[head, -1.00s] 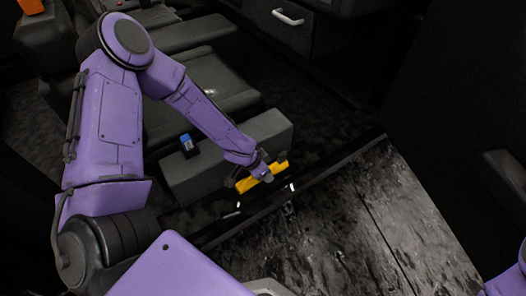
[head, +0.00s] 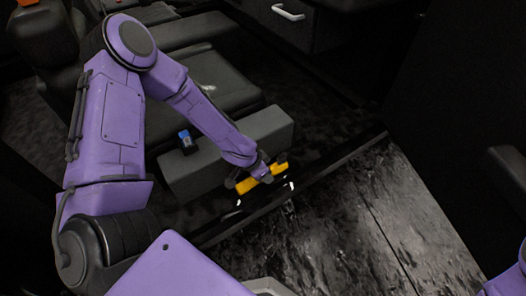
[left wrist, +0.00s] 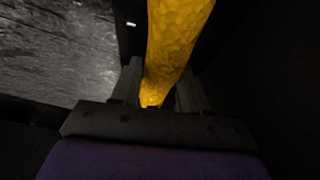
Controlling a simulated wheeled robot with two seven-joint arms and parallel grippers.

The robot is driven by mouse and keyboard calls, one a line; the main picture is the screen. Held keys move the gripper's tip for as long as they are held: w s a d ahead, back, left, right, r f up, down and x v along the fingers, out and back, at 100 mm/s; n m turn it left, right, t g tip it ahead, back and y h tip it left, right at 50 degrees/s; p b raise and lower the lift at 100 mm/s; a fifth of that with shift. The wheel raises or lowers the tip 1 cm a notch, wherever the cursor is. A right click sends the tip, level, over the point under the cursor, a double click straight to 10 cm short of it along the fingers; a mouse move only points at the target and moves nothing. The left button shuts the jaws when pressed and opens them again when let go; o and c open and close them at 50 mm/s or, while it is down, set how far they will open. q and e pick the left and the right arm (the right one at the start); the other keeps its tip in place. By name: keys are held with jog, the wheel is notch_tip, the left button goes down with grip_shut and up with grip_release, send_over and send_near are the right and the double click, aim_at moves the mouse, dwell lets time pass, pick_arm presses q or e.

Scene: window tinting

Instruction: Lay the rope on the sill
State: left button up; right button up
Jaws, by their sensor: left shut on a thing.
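The rope (head: 246,185) is a short yellow roll, held just above or at the dark door sill (head: 340,160). My left gripper (head: 262,176) is shut on the rope near its middle. In the left wrist view the rope (left wrist: 178,40) runs up from between the two fingers of the left gripper (left wrist: 155,98). I cannot tell whether the rope touches the sill. The rope lies roughly along the sill's direction. My right gripper is not in view.
A dark seat (head: 215,85) and a padded block (head: 255,135) stand behind the rope. A small blue-capped item (head: 186,141) sits on the block's left end. Scuffed grey floor (head: 350,235) lies open in front of the sill. A dark panel with a handle (head: 288,13) is at the back.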

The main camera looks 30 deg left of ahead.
pick_arm(q)
jog(key=o, duration=1.2)
jog(key=p+v, duration=0.5)
jog(key=v, duration=0.5)
jog(key=shift+s+r, duration=0.15)
jog(key=shift+r, duration=0.05)
